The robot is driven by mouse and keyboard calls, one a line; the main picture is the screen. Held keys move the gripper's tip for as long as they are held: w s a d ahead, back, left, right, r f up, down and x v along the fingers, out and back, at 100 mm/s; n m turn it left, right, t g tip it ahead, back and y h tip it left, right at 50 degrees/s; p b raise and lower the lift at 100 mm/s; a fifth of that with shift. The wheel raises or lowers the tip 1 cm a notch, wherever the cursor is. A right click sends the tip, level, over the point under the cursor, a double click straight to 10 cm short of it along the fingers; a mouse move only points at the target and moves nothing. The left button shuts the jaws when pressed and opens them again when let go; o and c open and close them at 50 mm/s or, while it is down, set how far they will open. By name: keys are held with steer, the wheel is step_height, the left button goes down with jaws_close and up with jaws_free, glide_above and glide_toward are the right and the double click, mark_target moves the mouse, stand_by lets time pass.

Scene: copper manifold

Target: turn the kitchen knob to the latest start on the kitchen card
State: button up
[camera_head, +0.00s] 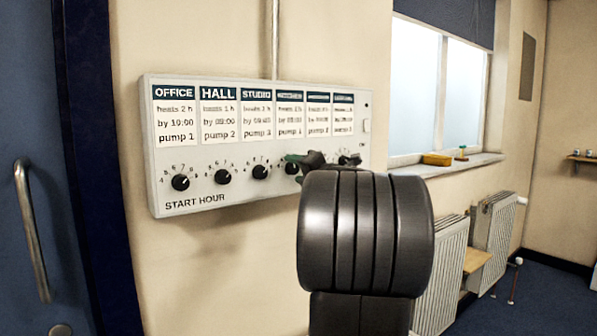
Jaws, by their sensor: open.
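A white control panel (260,186) on the wall carries a row of cards with a black knob under each. The fourth card (290,115) seems to read KITCHEN, but its heading and lines are too blurred to read surely; its last line looks like "pump 1". The knob under it (292,168) is partly covered by my gripper, so its pointer cannot be read. My gripper (312,160) is open, with a green part at its left end, in front of the panel by the fourth and fifth knobs. Whether it touches a knob cannot be told. My dark arm hides the panel's lower right.
The OFFICE (175,114), HALL (218,115) and STUDIO (257,115) cards and their knobs are to the left. A blue door (35,130) stands at far left. A window sill (445,163) and radiators (440,270) are to the right.

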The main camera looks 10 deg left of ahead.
steer(key=c, duration=1)
steer(key=shift+o, duration=0.2)
steer(key=shift+r+p, duration=0.1)
steer(key=shift+p, duration=0.35)
steer(key=m+p, duration=0.3)
steer(key=shift+r+p, duration=0.2)
steer(key=shift+p, duration=0.2)
steer(key=m+p, duration=0.6)
steer(key=shift+f+p, duration=0.1)
steer(key=shift+p, duration=0.2)
steer(key=shift+f+m+p, duration=0.15)
steer(key=shift+m+p, duration=0.85)
steer(key=shift+m, duration=0.3)
steer(key=shift+f, duration=0.1)
